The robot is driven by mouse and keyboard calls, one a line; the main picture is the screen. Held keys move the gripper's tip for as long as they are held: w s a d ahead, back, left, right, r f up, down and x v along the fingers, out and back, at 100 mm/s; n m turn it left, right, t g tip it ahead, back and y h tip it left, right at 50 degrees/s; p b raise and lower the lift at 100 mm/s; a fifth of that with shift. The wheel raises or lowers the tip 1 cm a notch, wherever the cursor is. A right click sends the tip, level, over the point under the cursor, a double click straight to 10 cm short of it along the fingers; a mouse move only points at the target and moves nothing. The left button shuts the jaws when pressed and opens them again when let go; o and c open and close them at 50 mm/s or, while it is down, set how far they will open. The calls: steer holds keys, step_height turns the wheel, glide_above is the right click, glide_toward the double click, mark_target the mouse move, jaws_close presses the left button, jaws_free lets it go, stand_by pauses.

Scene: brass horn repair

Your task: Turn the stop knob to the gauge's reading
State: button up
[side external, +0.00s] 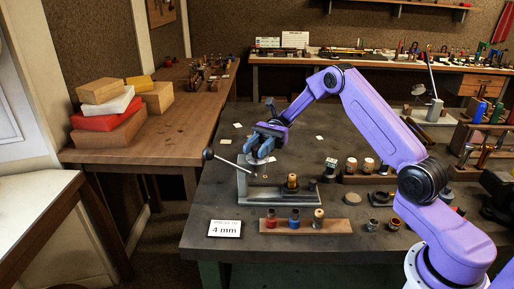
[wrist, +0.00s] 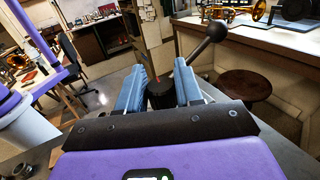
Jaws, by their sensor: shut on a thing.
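A small grey press (side external: 243,186) stands on the dark workbench, with a lever ending in a dark ball (side external: 208,154) reaching left. My gripper (side external: 262,146) is at the top of the press, its blue fingers pointing down-left. In the wrist view my gripper (wrist: 159,88) has its ribbed blue fingers on either side of a dark round knob (wrist: 160,97), which looks like the stop knob; it is shut on it. The ball lever (wrist: 209,36) rises just beyond the right finger. I cannot make out a gauge dial or knob scale.
A wooden strip (side external: 340,226) with red, blue and tan-topped pieces lies in front of the press. A brass-coloured piece (side external: 292,181) stands on the press's base plate. Small jars and racks crowd the bench's right side. The bench left of the press is mostly clear.

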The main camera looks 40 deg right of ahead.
mark_target(257, 147)
steer(key=shift+d+n+g+h, duration=0.15)
steer(key=shift+n+g+h, duration=0.15)
steer(key=shift+n+g, duration=0.45)
steer(key=o, duration=1)
steer(key=shift+c, duration=0.2)
steer(key=shift+r, duration=0.1)
steer(key=shift+r, duration=0.3)
step_height(257, 147, up, 2)
steer(key=shift+r, duration=0.15)
steer(key=s+d+r, duration=0.1)
steer(key=s+r, duration=0.9)
steer(key=s, duration=0.4)
steer(key=shift+d, duration=0.15)
